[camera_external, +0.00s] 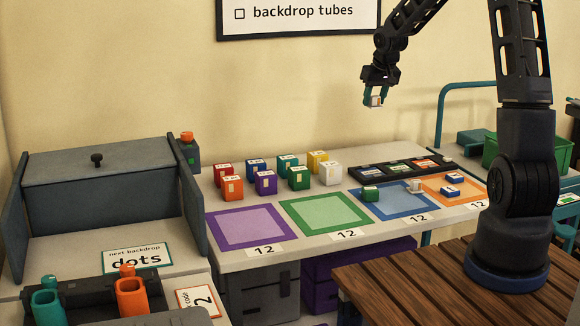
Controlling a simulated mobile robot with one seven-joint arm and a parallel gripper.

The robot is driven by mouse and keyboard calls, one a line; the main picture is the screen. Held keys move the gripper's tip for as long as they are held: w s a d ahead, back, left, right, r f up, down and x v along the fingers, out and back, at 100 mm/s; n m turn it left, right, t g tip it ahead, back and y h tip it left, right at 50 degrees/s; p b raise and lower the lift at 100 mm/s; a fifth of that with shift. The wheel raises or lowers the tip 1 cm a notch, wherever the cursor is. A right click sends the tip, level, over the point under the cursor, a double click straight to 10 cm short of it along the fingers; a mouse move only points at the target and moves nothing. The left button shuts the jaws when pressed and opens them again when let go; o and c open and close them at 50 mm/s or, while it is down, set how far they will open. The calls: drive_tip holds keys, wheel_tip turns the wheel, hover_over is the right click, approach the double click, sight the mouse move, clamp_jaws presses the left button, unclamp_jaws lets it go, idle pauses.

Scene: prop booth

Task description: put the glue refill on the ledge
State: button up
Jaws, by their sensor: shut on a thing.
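My gripper (374,100) is raised high in front of the wall, above the back right of the white counter (262,258). Its teal-tipped fingers are shut on a small pale thing (376,102), held well clear of everything below. The held thing is too small and partly covered by the fingers to read any label, so I cannot tell if it is the glue refill. I cannot tell which surface is the ledge.
Several coloured cubes stand at the counter's back. A black tray (368,178) with labelled blocks lies behind the blue mat (405,212) and orange mat (480,193), which carry small blocks. The purple mat (245,226) and green mat (322,212) are bare. A grey lidded cabinet (90,182) stands left.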

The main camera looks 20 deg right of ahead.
drive_tip(key=shift+r, duration=0.95)
drive_tip(key=w+a+n+g+y, duration=0.3)
drive_tip(key=a+n, duration=0.6)
drive_tip(key=a, duration=3.1)
drive_tip(key=n+g+y, duration=0.2)
drive_tip(key=n, duration=0.7)
hover_over(127, 244)
drive_tip(key=d, duration=0.1)
wheel_tip(127, 244, down, 5)
wheel_tip(127, 244, down, 20)
drive_tip(key=shift+w+d+f, duration=0.1)
drive_tip(key=shift+d+f, duration=0.05)
drive_tip(key=shift+f, duration=0.05)
drive_tip(key=shift+f, duration=0.3)
